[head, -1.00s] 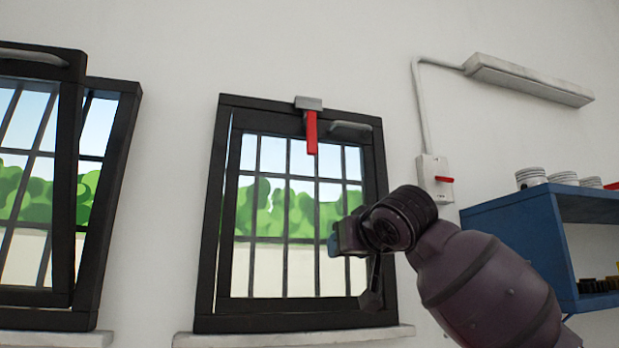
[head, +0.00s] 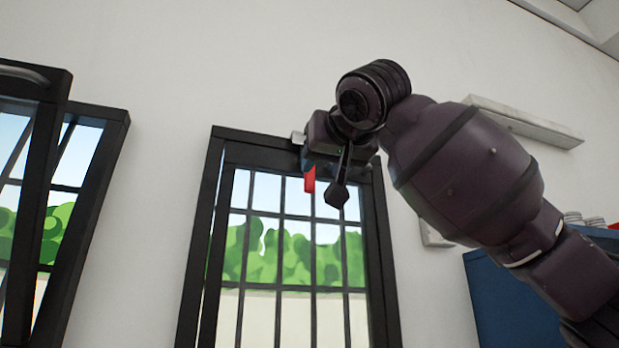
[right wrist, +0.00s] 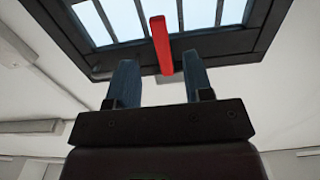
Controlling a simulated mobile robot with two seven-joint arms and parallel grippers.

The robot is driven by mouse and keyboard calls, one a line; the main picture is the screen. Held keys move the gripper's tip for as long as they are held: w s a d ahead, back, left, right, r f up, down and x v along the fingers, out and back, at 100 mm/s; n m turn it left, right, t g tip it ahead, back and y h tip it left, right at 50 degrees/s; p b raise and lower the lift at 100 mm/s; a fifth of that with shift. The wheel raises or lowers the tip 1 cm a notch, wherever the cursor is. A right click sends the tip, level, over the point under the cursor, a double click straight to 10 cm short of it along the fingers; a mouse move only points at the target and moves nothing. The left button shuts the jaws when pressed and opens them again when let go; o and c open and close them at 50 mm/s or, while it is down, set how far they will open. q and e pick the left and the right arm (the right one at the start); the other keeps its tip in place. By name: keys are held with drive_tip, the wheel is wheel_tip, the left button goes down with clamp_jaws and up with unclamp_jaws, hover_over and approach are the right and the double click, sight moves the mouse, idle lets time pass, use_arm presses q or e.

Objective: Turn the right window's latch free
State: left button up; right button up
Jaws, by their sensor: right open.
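The right window (head: 215,220) is dark-framed and barred. Its latch, a red handle (head: 309,180) hanging down from a grey mount (head: 298,138) at the top of the frame, is partly hidden behind my right gripper (head: 322,150). In the right wrist view, the red handle (right wrist: 161,45) lines up with the gap between the two blue fingers of the open right gripper (right wrist: 161,80), spanning from beyond the tips to near them. I see no clear contact and cannot tell the exact depth. My left gripper is out of view.
Another dark-framed window (head: 95,200) stands at the left with its sash tilted away from its frame. A long lamp (head: 525,122) is on the wall at the right, above a blue shelf (head: 500,300). The wall between the windows is bare.

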sight(311, 180)
drive_tip(key=p+x, duration=0.2)
drive_tip(key=x, duration=0.5)
drive_tip(key=shift+w, duration=0.3)
drive_tip(key=shift+c, duration=0.5)
clamp_jaws()
